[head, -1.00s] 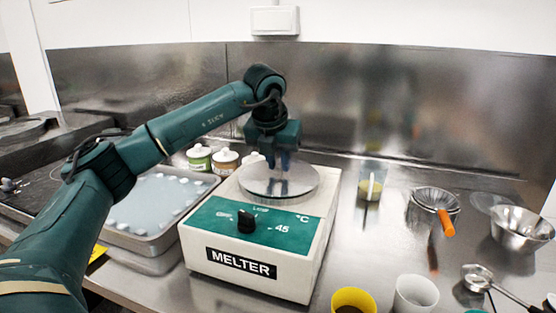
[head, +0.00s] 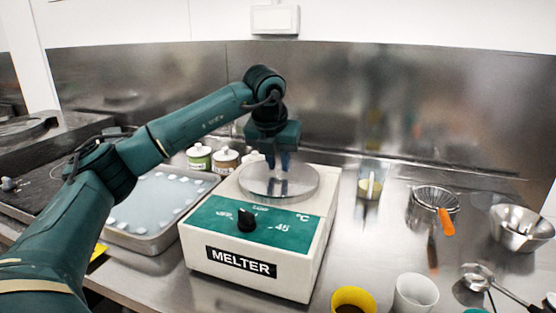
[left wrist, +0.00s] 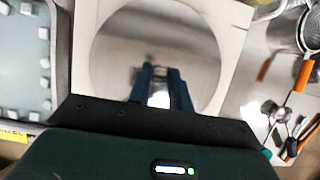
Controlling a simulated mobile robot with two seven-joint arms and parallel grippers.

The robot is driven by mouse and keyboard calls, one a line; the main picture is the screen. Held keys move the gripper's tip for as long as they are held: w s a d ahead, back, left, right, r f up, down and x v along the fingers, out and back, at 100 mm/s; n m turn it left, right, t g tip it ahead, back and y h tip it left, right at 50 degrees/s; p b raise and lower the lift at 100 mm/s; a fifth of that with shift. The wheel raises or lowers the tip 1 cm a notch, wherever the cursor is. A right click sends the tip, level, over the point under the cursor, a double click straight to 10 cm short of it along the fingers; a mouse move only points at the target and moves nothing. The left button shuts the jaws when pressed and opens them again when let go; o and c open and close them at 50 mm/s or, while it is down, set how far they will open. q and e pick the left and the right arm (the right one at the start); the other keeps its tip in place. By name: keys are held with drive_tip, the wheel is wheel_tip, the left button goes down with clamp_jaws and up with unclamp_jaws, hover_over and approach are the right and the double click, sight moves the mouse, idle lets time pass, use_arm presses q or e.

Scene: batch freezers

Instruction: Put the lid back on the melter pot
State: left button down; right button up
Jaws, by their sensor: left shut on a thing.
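The melter (head: 262,240) is a white box with a green front panel, a black knob and a "MELTER" label. The round, shiny metal lid (head: 255,187) lies flat over the round opening on its top, and the pot beneath it is hidden. In the left wrist view the lid (left wrist: 120,50) fills the middle, inside the melter's pale top. My left gripper (head: 285,163) points straight down at the lid's centre and is shut on the lid's handle (left wrist: 158,72), which is mostly hidden between the fingers. My right gripper is not in view.
A metal tray (head: 140,238) with small white pieces stands left of the melter. Jars (head: 199,157) stand behind it. A beaker (head: 369,184), an orange-handled sieve (head: 435,200), a steel bowl (head: 520,230) and cups (head: 415,293) stand to the right. Some bare counter lies between them.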

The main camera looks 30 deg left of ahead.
use_arm(q)
drive_tip(key=c, duration=0.7)
unclamp_jaws()
drive_tip(key=shift+r, duration=0.1)
drive_tip(key=shift+r+p, duration=2.8)
drive_tip(key=shift+r, duration=0.6)
clamp_jaws()
drive_tip(key=shift+f, duration=0.25)
